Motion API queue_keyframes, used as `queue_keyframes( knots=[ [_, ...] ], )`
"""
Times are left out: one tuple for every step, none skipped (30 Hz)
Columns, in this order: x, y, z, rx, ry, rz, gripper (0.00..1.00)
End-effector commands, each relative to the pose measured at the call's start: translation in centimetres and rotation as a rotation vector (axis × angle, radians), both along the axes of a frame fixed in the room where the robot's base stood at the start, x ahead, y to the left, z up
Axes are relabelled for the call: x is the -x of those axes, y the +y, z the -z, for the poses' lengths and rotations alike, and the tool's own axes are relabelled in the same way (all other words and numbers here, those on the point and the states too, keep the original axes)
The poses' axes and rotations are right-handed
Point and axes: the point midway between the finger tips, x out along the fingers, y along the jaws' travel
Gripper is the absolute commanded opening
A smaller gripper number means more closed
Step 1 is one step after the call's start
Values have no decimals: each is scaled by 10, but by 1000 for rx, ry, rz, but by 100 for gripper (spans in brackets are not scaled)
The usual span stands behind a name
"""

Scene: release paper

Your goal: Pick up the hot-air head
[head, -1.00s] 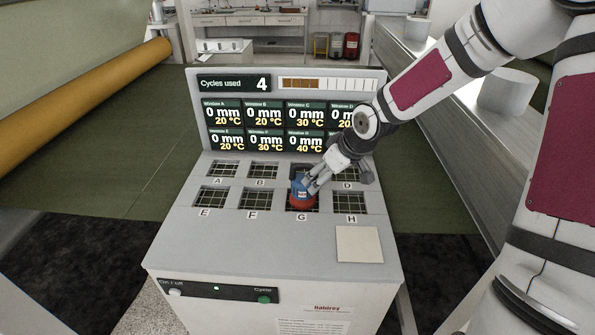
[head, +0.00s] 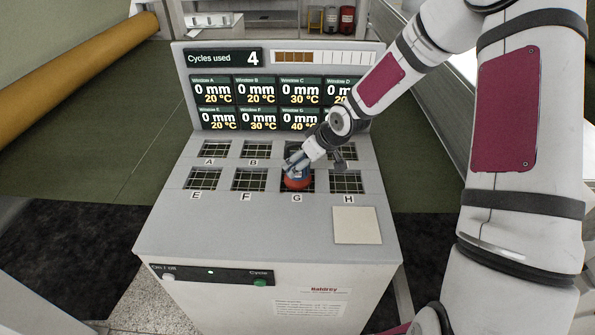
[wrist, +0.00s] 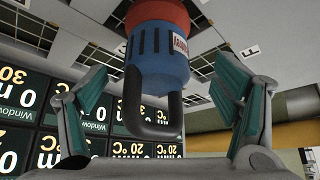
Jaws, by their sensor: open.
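The hot-air head (head: 297,182) has a red base and a blue upper body. It stands at window G on the grey machine top. In the wrist view the hot-air head (wrist: 158,55) shows its slotted blue body and a black loop handle (wrist: 150,118) pointing toward my gripper. My gripper (head: 297,162) is at the top of the head and partly hides it in the head view. In the wrist view my gripper (wrist: 160,85) is open, with one green-padded finger on each side of the head and visible gaps between.
The machine top (head: 270,212) has several gridded windows lettered A to H. A display panel (head: 275,90) stands upright behind them, close to my arm. A pale square plate (head: 356,225) lies at the front right. An orange roll (head: 75,75) lies at the left.

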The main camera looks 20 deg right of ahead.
Motion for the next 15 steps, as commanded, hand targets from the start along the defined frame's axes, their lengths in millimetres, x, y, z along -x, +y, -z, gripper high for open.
queue_keyframes(
  knots=[
    [-4,2,7,-1,3,-2,82],
    [-7,3,11,-1,3,-2,82],
    [-11,3,16,-1,3,-2,82],
    [-13,4,20,-1,3,-2,82],
    [-15,5,23,-1,3,-2,82],
    [-18,6,27,-1,3,-2,82],
    [-19,7,30,-1,3,-2,82],
    [-20,8,32,-1,2,-2,82],
    [-22,7,34,0,1,-1,82],
    [-23,7,35,0,1,-1,82],
    [-23,8,35,1,1,-1,82],
    [-23,8,36,1,1,-1,82],
    [-23,8,36,1,1,-1,82],
    [-23,8,36,1,1,-1,82],
    [-23,8,36,0,1,0,82]
  ],
)
